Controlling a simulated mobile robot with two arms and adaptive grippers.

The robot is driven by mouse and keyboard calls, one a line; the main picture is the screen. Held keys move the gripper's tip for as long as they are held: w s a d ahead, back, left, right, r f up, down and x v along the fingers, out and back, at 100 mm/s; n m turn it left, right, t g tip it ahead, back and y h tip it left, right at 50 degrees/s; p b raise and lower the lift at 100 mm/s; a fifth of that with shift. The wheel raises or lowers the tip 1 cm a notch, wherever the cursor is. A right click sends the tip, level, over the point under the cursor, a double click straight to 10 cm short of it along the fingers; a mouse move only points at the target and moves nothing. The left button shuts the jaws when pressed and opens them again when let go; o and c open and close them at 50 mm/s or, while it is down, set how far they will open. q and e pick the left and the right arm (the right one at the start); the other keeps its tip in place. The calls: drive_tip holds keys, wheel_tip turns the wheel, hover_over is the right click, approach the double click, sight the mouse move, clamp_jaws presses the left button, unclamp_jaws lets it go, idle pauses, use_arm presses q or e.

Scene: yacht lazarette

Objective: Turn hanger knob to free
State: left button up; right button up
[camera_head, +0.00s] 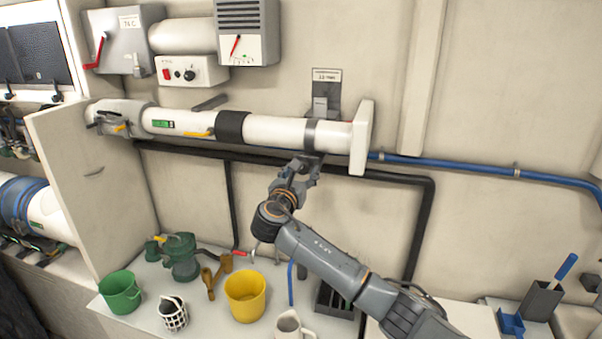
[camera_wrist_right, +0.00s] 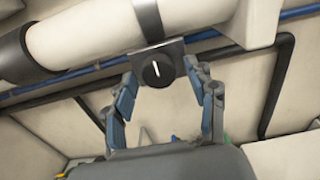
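The hanger knob (camera_wrist_right: 157,70) shows in the right wrist view as a round black knob with a white line, close to vertical. It sits on a dark square plate (camera_wrist_right: 172,50) under the pipe's hanger band (camera_wrist_right: 148,18). In the head view the band (camera_head: 312,135) is around the white pipe (camera_head: 275,130), and the knob is hidden behind my gripper. My right gripper (camera_head: 306,166) is just below the band. Its two fingers are spread, one on each side of the knob, with a visible gap to it. My left gripper is not in view.
A dark wall bracket with a label (camera_head: 326,90) is above the band. A blue hose (camera_head: 450,163) and black pipe (camera_head: 395,178) run along the wall. Below are a yellow bucket (camera_head: 246,297), green bucket (camera_head: 121,294) and white jug (camera_head: 290,326). A white partition (camera_head: 92,170) stands left.

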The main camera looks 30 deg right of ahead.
drive_tip(key=shift+s+a, duration=0.1)
drive_tip(key=shift+a, duration=0.05)
drive_tip(key=v, duration=1.1)
drive_tip(key=shift+s+a, duration=0.2)
drive_tip(key=shift+s, duration=0.05)
